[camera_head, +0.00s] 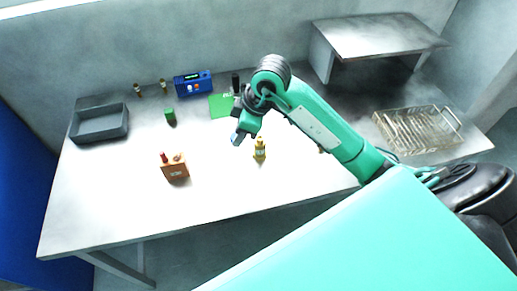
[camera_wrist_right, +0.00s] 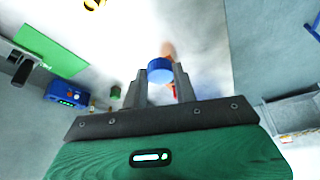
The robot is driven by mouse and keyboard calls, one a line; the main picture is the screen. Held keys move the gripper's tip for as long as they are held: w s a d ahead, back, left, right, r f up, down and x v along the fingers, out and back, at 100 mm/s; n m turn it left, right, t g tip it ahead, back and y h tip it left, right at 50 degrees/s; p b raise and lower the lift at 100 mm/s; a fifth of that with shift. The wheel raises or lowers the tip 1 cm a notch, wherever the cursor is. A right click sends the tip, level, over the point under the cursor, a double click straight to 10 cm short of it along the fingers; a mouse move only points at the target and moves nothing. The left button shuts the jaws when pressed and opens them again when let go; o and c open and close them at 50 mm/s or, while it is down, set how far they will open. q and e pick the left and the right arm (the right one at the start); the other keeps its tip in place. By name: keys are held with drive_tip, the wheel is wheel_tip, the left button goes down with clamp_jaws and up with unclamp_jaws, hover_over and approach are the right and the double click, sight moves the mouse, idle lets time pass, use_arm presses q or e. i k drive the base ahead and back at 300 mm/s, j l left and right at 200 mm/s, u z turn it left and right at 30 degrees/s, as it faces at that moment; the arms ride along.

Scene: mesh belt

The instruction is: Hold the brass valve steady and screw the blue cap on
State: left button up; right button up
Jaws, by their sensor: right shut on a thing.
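My right gripper (camera_head: 238,138) is above the middle of the table. In the right wrist view my right gripper (camera_wrist_right: 159,76) is shut on a round blue cap (camera_wrist_right: 160,70), held between the fingertips. In the head view the cap is too small to make out. The brass valve (camera_head: 260,151) stands upright on the table, apart from the gripper and to its right and nearer the front. A brass piece, seemingly the valve (camera_wrist_right: 94,4), is cut off by the top edge of the wrist view. My left gripper is not in view.
An orange-brown block (camera_head: 175,172) with a red part on top stands at front left. A grey bin (camera_head: 100,131), green cylinder (camera_head: 170,117), blue device (camera_head: 194,84) and green mat (camera_head: 220,106) lie farther back. A wire rack (camera_head: 418,137) is at right. The table's front is clear.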

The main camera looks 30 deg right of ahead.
sight(260, 153)
drive_tip(key=l+u, duration=0.15)
drive_tip(key=l, duration=0.35)
drive_tip(key=k+l+u, duration=0.1)
drive_tip(key=l, duration=0.4)
drive_tip(key=l+u, duration=0.15)
drive_tip(key=l, duration=0.35)
drive_tip(key=k+l+u, duration=0.15)
drive_tip(key=l, duration=0.3)
drive_tip(key=k+l+u, duration=0.1)
drive_tip(key=l, duration=0.4)
